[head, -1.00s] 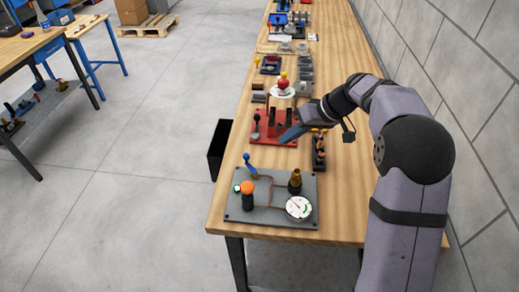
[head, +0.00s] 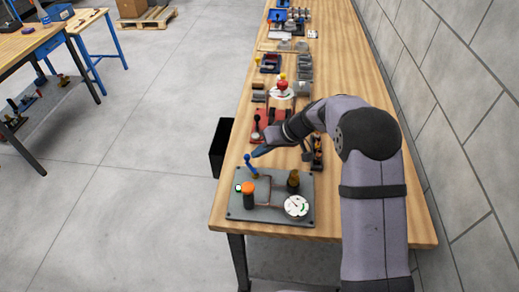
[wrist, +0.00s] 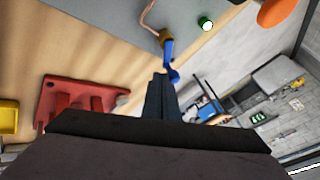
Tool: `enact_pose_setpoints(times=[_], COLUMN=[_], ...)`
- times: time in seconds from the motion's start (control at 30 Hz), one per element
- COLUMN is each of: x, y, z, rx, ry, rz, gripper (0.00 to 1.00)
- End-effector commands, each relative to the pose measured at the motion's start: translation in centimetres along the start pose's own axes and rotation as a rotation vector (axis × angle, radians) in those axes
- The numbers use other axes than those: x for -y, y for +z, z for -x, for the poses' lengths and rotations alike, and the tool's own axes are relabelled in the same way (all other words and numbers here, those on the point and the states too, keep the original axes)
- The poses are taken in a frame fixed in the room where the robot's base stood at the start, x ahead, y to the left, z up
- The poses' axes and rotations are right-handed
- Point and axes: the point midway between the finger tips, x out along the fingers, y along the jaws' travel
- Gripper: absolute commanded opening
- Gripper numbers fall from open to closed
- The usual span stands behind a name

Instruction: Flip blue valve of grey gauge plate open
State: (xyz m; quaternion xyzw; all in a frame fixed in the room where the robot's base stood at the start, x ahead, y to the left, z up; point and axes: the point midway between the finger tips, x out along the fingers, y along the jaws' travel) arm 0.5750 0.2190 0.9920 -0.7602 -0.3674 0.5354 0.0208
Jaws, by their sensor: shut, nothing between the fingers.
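The grey gauge plate (head: 268,214) lies at the near end of the workbench in the head view. Its blue valve handle (head: 249,162) stands up at the plate's far left corner, leaning slightly left. The handle also shows in the wrist view (wrist: 169,58), just beyond my fingertips. My gripper (head: 258,152) is shut and empty, with its tips close beside the top of the blue handle; I cannot tell whether they touch. In the wrist view my gripper (wrist: 161,82) points at the handle.
The plate also carries an orange knob (head: 248,187), a brass-topped fitting (head: 293,181), a white dial gauge (head: 296,206) and a green-lit indicator (head: 238,188). A red fixture (head: 271,122) stands behind my gripper. A black bin (head: 219,148) is left of the bench.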

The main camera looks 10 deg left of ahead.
Motion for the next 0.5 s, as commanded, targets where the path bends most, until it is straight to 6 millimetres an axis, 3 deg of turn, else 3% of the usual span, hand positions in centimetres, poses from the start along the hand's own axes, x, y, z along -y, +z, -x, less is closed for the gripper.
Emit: enact_pose_setpoints(times=[0.5], x=[-0.03], y=[-0.03], z=[-0.22], rx=[0.012], ry=[-0.012], rz=[0.025], gripper=[0.00])
